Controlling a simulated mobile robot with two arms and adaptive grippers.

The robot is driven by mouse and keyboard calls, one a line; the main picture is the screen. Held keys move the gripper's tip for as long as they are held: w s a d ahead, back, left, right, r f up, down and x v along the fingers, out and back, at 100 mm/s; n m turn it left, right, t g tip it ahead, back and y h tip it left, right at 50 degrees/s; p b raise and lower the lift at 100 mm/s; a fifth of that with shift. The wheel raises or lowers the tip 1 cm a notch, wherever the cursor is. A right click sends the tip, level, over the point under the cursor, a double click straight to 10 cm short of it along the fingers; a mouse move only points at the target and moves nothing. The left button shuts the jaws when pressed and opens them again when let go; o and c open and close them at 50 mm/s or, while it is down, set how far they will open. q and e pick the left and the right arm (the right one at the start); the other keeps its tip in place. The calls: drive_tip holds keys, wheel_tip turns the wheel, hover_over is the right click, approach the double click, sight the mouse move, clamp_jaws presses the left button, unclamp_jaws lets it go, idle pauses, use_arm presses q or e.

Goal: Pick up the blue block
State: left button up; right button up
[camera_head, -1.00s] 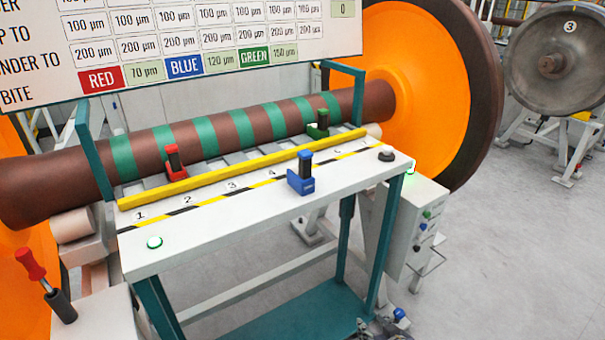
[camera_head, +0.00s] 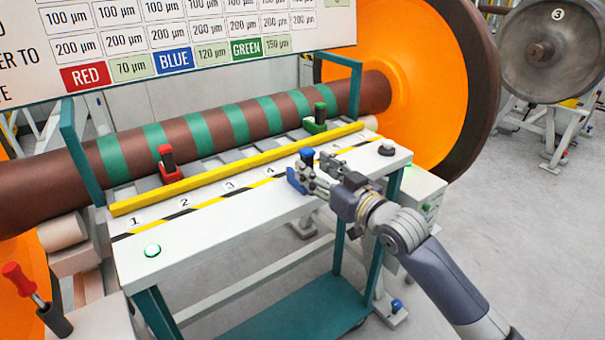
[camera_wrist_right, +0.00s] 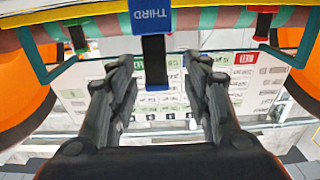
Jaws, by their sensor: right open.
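The blue block (camera_head: 294,182) stands upright on the white table (camera_head: 218,213), near its front edge on the right. It has a dark post with a blue cap. My right gripper (camera_head: 309,177) is at the block's right side and hides part of it in the head view. In the right wrist view the blue block (camera_wrist_right: 151,18), marked "THIRD", shows upside down between the two spread fingers of my right gripper (camera_wrist_right: 158,62). Gaps show on both sides of it. My left gripper is not in view.
A red block (camera_head: 168,169) and a green block (camera_head: 317,122) stand behind the yellow rail (camera_head: 240,169), by the striped axle (camera_head: 236,124). A black button (camera_head: 386,149) sits at the table's right end. A large orange wheel (camera_head: 415,75) stands behind.

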sight(310, 162)
drive_tip(key=shift+p+x, duration=0.55)
drive_tip(key=shift+x, duration=2.25)
drive_tip(key=shift+w+d, duration=0.15)
drive_tip(key=shift+d, duration=0.05)
drive_tip(key=shift+r, duration=0.1)
clamp_jaws()
